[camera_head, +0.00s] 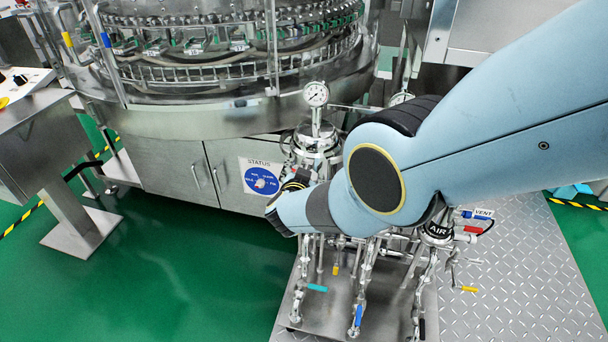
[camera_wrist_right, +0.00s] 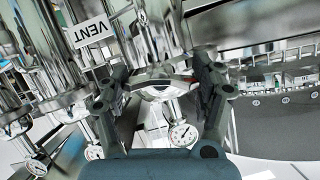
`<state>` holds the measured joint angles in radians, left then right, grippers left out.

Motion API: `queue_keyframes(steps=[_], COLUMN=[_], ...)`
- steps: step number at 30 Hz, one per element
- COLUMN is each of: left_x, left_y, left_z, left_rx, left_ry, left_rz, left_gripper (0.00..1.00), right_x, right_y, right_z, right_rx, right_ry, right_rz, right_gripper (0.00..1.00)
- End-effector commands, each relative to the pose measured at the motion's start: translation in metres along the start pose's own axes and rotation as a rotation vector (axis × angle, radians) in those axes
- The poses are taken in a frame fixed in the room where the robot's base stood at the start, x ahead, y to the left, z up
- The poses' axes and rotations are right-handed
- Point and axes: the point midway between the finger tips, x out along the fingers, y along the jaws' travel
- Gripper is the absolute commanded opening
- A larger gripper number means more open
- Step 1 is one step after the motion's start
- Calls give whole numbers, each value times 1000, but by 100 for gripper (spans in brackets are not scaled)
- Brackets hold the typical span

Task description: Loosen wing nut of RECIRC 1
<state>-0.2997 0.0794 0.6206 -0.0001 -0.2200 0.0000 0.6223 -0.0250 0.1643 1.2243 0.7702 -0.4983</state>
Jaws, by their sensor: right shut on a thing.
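My right gripper (camera_wrist_right: 161,76) shows in the right wrist view, with one dark finger on each side of a shiny metal wing-shaped part (camera_wrist_right: 163,84). It is shut on this part, which looks like the wing nut. In the head view, my right arm reaches in from the upper right toward the filter housing (camera_head: 318,140) with a gauge on top. The arm hides most of the gripper and the nut there. No RECIRC 1 label is readable. My left gripper is not in view.
A pressure gauge (camera_head: 316,94) stands on the housing, and another gauge (camera_wrist_right: 182,134) shows close below the fingers. Pipes with coloured valve handles (camera_head: 317,288) stand below my arm. A VENT tag (camera_wrist_right: 91,32) hangs nearby. The rotary washer (camera_head: 150,123) stands behind. Green floor is clear at left.

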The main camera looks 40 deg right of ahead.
Motion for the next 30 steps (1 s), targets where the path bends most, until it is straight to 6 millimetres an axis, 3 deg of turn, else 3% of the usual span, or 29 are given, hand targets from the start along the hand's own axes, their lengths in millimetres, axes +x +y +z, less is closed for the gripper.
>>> queue_keyframes(steps=[20,21,25,30], left_x=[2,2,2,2], left_y=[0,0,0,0], left_z=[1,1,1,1], left_rx=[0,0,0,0], left_ry=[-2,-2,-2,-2], left_rz=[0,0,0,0], left_gripper=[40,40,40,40], right_x=[-2,-2,-2,-1], right_y=[0,0,0,0], right_z=[4,4,3,2], right_rx=[-55,-55,-54,-54], right_ry=[-10,-10,-7,-5], right_rz=[20,20,21,22], right_gripper=[34,72,89,90])
